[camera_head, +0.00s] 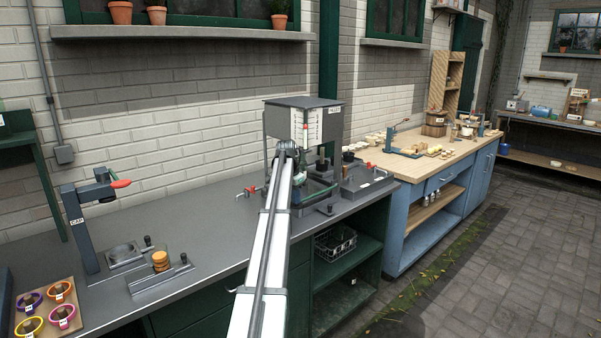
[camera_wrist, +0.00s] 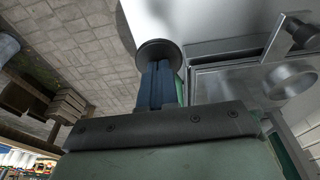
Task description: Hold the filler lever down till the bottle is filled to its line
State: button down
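The filler is a grey tank (camera_head: 290,122) with a white level scale (camera_head: 312,125), standing toward the back of the dark counter. My arm reaches up to it and hides much of its front. My gripper (camera_wrist: 160,88) shows in the wrist view with its blue fingers together, nothing visible between them. A round grey disc (camera_wrist: 160,50) lies at the fingertips, maybe the lever's end; I cannot tell if they touch it. In the head view the fingertips, the lever and any bottle are too small or hidden to make out, so the fill level cannot be read.
A capping stand (camera_head: 83,225) with a red handle stands at the left of the counter. Colored bowls (camera_head: 30,325) sit in the front left corner. A red-handled part (camera_head: 250,191) is left of the filler. A wire basket (camera_head: 335,243) sits on the shelf below.

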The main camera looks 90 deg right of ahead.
aim_at(295, 206)
jog(key=shift+f, duration=2.25)
jog(key=shift+a+f, duration=0.25)
dwell(1.7)
jog(key=shift+r, duration=0.15)
dwell(3.3)
